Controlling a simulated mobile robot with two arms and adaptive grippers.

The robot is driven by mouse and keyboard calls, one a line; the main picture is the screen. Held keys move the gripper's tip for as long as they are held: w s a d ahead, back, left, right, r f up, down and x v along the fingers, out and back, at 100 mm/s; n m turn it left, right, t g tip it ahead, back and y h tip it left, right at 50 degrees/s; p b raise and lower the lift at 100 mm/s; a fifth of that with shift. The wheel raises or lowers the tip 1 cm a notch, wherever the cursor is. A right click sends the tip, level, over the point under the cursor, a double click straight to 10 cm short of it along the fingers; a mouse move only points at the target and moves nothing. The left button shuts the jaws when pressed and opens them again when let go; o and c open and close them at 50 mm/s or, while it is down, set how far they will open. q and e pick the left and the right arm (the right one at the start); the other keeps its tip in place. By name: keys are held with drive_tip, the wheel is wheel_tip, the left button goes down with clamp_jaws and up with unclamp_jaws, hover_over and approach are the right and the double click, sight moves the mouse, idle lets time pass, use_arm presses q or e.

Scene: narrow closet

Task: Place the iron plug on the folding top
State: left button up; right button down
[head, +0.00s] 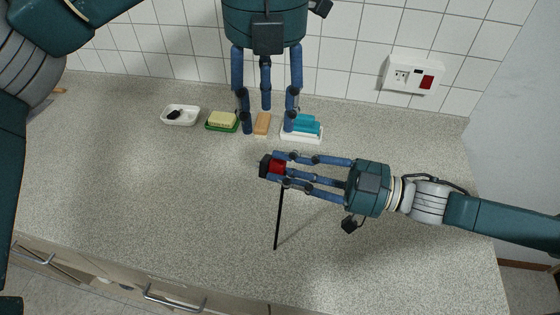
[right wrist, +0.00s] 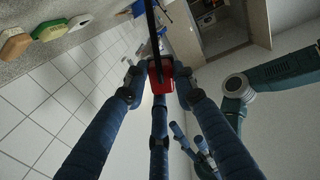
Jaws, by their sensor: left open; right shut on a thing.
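My right gripper (head: 281,168) is shut on a red and black piece, taken as the iron plug (head: 277,167), held over the speckled grey top (head: 180,200). A thin black cord (head: 280,215) runs from the plug toward the front. Whether the plug touches the top is not clear. In the right wrist view the plug's red body (right wrist: 160,75) sits between the fingertips, with the black cord running to the upper edge. My left gripper (head: 267,123) is open, fingers pointing down, near the back of the top, above the row of small items.
Along the back stand a white dish with a black item (head: 181,115), a green dish with a yellow block (head: 222,121), a tan block (head: 262,124) and a white tray with blue pieces (head: 303,133). A wall socket (head: 412,73) is at right. The top's left and front areas are clear.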

sight(283, 164)
use_arm(q)
drive_tip(key=o, duration=0.3)
use_arm(e)
drive_tip(key=n+g, duration=0.1)
drive_tip(key=d+n+g, duration=0.1)
drive_tip(key=d+g+y, duration=0.1)
drive_tip(key=g, duration=0.1)
drive_tip(key=shift+s+n, duration=0.25)
drive_tip(key=shift+n, duration=0.15)
use_arm(q)
drive_tip(key=shift+o, duration=0.3)
drive_tip(key=shift+d+f+n+g, duration=0.2)
drive_tip(key=shift+d+n+g, duration=0.1)
drive_tip(key=shift+d+n, duration=0.25)
drive_tip(key=shift+d+f+n+g, duration=0.2)
drive_tip(key=shift+d+n+g, duration=0.1)
drive_tip(key=shift+d+n, duration=0.25)
use_arm(e)
drive_tip(key=shift+s+g, duration=0.1)
drive_tip(key=shift+g, duration=0.2)
drive_tip(key=shift+d, duration=0.1)
use_arm(q)
drive_tip(key=shift+n, duration=0.3)
drive_tip(key=f, duration=0.4)
drive_tip(key=s+f, duration=0.1)
drive_tip(key=f, duration=0.7)
drive_tip(key=shift+s+f, duration=0.1)
drive_tip(key=shift+s, duration=0.05)
